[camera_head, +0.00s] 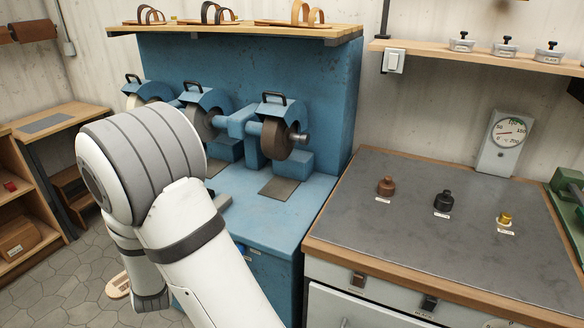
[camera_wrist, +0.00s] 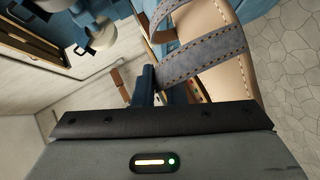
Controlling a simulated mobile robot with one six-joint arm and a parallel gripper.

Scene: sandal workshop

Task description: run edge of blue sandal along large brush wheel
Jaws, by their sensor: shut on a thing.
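The blue sandal (camera_wrist: 235,75) fills the upper right of the wrist view, with a tan sole and grey-blue stitched straps. My gripper (camera_wrist: 165,82) is shut on it; the exact grip point is partly hidden. The blue machine (camera_head: 325,195) carries several wheels: a right one (camera_head: 277,139), a middle one (camera_head: 206,122) and a left one (camera_head: 146,100) partly behind my arm. I cannot tell which is the large brush wheel. No contact between sandal and wheel is visible.
A grey-topped bench (camera_head: 400,240) with small knobs stands to the right. A shelf (camera_head: 235,32) with sandals runs above the machine. Wooden shelving (camera_head: 25,215) and a table (camera_head: 45,122) stand at left.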

